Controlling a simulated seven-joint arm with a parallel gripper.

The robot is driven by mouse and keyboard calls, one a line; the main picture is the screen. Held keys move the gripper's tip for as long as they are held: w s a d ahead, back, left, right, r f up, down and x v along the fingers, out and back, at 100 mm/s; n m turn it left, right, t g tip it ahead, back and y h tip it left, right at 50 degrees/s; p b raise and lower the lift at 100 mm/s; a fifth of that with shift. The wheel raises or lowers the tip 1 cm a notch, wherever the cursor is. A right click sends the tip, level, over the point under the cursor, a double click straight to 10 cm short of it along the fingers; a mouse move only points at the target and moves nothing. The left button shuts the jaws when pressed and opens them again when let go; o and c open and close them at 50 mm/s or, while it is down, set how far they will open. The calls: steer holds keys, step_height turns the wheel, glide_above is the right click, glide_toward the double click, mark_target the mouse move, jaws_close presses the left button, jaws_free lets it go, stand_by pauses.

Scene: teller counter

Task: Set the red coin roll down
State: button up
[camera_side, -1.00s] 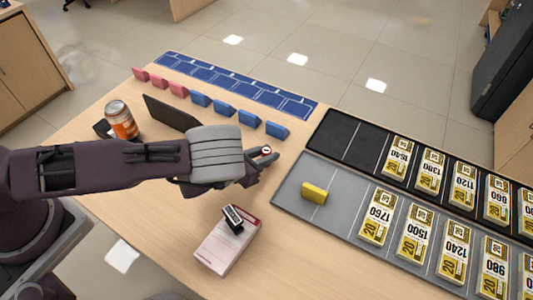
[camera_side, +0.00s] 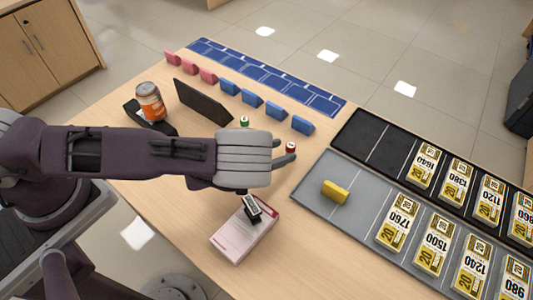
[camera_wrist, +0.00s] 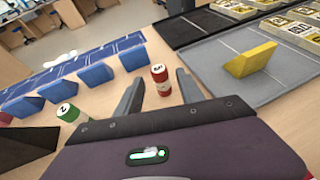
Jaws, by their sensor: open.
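The red coin roll (camera_side: 291,148) stands upright on the wooden counter, left of the grey tray. In the wrist view the red coin roll (camera_wrist: 160,82) stands just beyond my gripper's palm, between the lines of the two fingers. My gripper (camera_side: 285,151) is open, with a finger on either side of the roll. In the wrist view the open fingers (camera_wrist: 158,88) show gaps to the roll on both sides. The roll's lower end is partly hidden by a finger in the side view.
A green coin roll (camera_side: 244,121) stands behind my gripper. Blue blocks (camera_side: 252,99) and pink blocks (camera_side: 190,66) line the counter near a blue mat (camera_side: 270,78). A yellow wedge (camera_side: 335,192) sits on the grey tray (camera_side: 312,190). A stamp (camera_side: 251,207) lies on a pink-and-white box (camera_side: 240,237).

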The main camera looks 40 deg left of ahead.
steer(key=v, duration=0.7)
steer(key=shift+s+a+r, duration=0.1)
steer(key=shift+s+r, duration=0.1)
steer(key=shift+s, duration=0.15)
steer(key=s+a+r+n+g+y, duration=0.1)
steer(key=a+r+n+g+y, duration=0.15)
steer(key=r+n, duration=0.95)
steer(key=a+r+n+g+y, duration=0.1)
steer(key=a+r+n+g, duration=0.25)
steer(key=r+n, duration=0.85)
steer(key=s+a+r+n, duration=0.2)
steer(key=s+r+n, duration=0.1)
steer(key=s+n, duration=0.4)
steer(key=s+a+r+n+g, duration=0.1)
steer(key=s+a+r+n, duration=0.2)
steer(key=s+n, duration=0.5)
steer(key=s+r, duration=0.1)
steer(key=s, duration=0.3)
steer(key=shift+s+a+r+g, duration=0.2)
steer(key=shift+s+a+g, duration=0.1)
steer(key=shift+s, duration=0.1)
